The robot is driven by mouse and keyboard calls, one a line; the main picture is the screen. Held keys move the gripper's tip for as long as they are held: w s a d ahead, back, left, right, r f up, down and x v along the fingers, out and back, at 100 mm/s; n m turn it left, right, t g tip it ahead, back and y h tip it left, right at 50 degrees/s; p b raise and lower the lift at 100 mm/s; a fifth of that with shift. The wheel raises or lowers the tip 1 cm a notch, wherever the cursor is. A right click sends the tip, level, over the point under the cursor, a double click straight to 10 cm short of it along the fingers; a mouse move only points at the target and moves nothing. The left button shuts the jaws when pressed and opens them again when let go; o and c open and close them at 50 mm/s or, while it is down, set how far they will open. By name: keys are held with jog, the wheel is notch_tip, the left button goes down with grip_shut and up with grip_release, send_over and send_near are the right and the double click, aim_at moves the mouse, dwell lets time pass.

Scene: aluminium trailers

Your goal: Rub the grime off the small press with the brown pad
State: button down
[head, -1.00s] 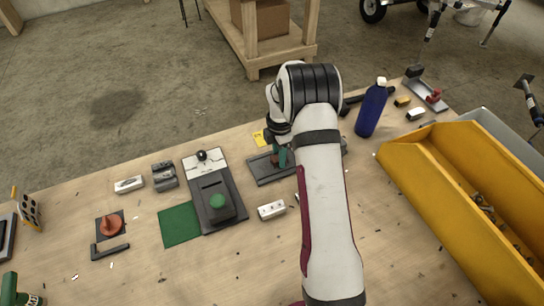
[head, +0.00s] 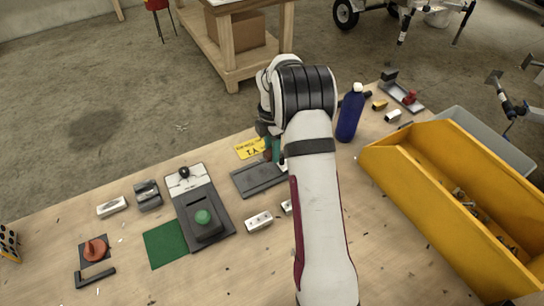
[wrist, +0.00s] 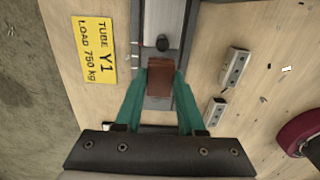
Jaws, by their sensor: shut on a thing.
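My gripper (wrist: 159,92) is shut on the brown pad (wrist: 159,77), held between its green fingers in the wrist view. In the head view the gripper (head: 273,148) is partly hidden by my own arm. The pad is over a low dark grey device (head: 255,182) with a flat base; I take this for the small press. It also shows in the wrist view (wrist: 137,22), with a paler strip and a dark round knob near the pad. I cannot tell whether the pad touches it, and no grime is clearly visible.
A yellow label plate (head: 249,149) lies beside the device. A larger press with a green knob (head: 203,217) stands left of it, near a green mat (head: 166,245). Silver blocks (head: 258,221) lie in front. A blue bottle (head: 349,115) and yellow bin (head: 397,184) are right.

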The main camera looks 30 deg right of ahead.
jog(key=shift+r, duration=0.3)
jog(key=shift+r, duration=1.5)
